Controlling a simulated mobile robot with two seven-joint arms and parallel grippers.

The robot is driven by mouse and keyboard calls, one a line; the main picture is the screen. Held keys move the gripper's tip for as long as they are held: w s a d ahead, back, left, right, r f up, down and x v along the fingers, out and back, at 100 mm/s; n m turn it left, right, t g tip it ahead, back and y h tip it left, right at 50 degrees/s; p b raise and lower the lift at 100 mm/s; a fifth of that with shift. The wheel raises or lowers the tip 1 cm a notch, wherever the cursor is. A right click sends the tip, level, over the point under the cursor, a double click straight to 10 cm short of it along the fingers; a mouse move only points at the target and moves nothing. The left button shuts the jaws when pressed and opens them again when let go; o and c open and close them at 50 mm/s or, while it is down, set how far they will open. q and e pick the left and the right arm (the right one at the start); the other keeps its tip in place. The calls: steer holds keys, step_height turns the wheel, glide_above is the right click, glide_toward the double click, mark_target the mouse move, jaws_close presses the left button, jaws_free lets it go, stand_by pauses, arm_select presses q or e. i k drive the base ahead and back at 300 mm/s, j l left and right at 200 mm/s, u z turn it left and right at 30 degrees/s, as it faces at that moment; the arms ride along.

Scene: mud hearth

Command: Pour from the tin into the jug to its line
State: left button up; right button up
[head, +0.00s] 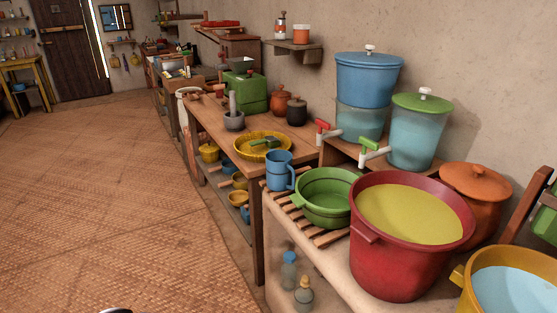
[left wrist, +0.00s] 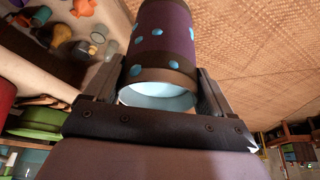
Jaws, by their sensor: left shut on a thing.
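My left gripper (left wrist: 160,76) shows in the left wrist view, its fingers on both sides of a purple cylindrical container with blue dots and dark brown bands, apparently the tin (left wrist: 162,38). It is shut on this tin. The tin's open end with a pale blue inside faces the camera; I cannot see any contents. In the head view a blue jug (head: 278,172) with a handle stands upright on the slatted rack beside a green basin. My right gripper is not in view.
The green basin (head: 325,205) and a red tub of yellow liquid (head: 363,255) crowd the counter right of the jug. Dispensers with red (head: 321,126) and green (head: 369,146) taps stand behind. A yellow tray (head: 242,150) lies on the wooden table. The woven floor at left is clear.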

mark_target(280, 172)
steer(key=i+j, duration=1.95)
steer(key=j, duration=0.2)
